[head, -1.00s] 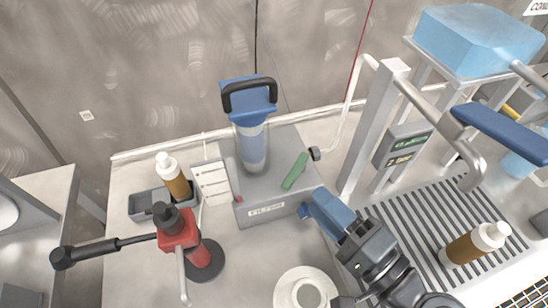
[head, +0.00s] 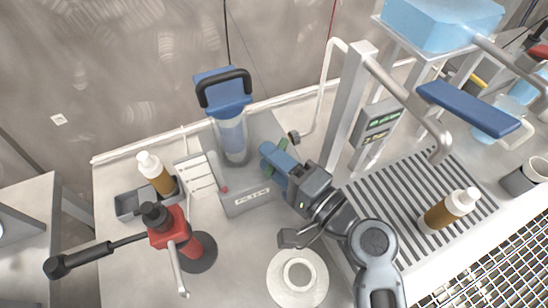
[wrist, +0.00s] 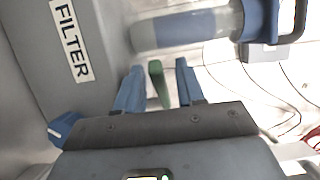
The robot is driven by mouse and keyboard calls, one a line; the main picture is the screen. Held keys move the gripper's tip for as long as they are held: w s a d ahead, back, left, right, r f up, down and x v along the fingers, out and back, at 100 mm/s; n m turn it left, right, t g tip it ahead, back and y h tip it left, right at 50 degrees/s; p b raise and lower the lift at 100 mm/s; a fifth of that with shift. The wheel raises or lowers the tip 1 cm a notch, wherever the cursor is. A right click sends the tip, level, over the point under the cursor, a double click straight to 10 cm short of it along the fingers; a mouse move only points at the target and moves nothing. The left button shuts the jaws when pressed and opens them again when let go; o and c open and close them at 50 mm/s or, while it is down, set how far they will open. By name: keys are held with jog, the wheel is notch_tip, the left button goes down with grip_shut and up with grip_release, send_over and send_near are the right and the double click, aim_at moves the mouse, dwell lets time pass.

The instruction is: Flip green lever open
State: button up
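The green lever (wrist: 159,84) sits on top of the grey filter box (head: 243,200), beside the clear filter cylinder (head: 232,140). In the wrist view the lever stands between the two blue fingers of my gripper (wrist: 160,90), with gaps on both sides. My gripper (head: 274,156) is open at the lever. In the head view my fingers hide most of the lever, and only a small green bit shows. A blue knob (wrist: 64,128) shows at the lower left of the wrist view.
A red hand tool (head: 174,235) with a long black handle stands at the left. A brown bottle (head: 157,176) is in a grey tray behind it. A white round dish (head: 278,282) lies below my arm. A metal post (head: 342,115) and a slotted drain rack (head: 400,190) are at the right.

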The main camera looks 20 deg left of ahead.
grip_shut()
jog(key=shift+d+f+g+b, duration=0.15)
jog(key=shift+g+b, duration=0.15)
jog(key=shift+b, duration=0.1)
dwell(0.4)
jog(key=shift+w+d+n+g+b, duration=0.1)
jog(key=shift+n+g+b, duration=0.2)
jog(key=shift+n, duration=0.1)
jog(key=n+g+b, duration=0.1)
jog(key=n+g+y+b, duration=0.1)
jog(key=g, duration=0.1)
jog(key=shift+w+d+f, duration=0.1)
jog(key=shift+d, duration=0.3)
jog(key=shift+w+d+n+g+h+b, duration=0.1)
jog(key=shift+d+n+g+b, duration=0.35)
jog(key=shift+n+g, duration=0.65)
jog(key=shift+w+d+n+g+h+b, duration=0.15)
jog(key=shift+n+g+b, duration=0.45)
jog(key=shift+g, duration=0.9)
jog(key=shift+w+d+n+g+h+b, duration=0.1)
jog(key=shift+d+n+g+b, duration=0.15)
jog(key=shift+n+g+b, duration=0.75)
jog(key=shift+g+p, duration=0.4)
